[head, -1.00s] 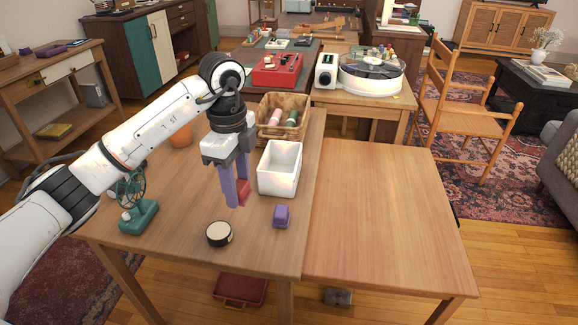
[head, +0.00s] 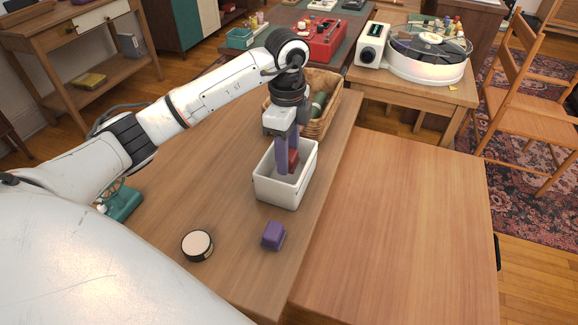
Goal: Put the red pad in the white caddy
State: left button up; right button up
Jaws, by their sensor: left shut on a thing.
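The white caddy (head: 282,194) is an open box standing on the wooden table. My left gripper (head: 287,168) points down into the caddy's opening from above. Its purple fingers are shut on the red pad (head: 293,158), which shows between and behind them. The pad is partly hidden by the fingers, and I cannot tell whether it touches the caddy's floor. My right gripper is not in the head view.
A purple block (head: 273,236) and a round black tin with a pale top (head: 197,245) stand in front of the caddy. A wicker basket (head: 325,113) is close behind it. The table on the right (head: 400,220) is bare.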

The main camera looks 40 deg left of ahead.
pick_arm(q)
notch_tip(320, 180, down, 4)
jog(key=shift+f, duration=0.15)
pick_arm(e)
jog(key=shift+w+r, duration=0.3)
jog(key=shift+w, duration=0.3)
pick_arm(q)
jog(key=o, duration=1)
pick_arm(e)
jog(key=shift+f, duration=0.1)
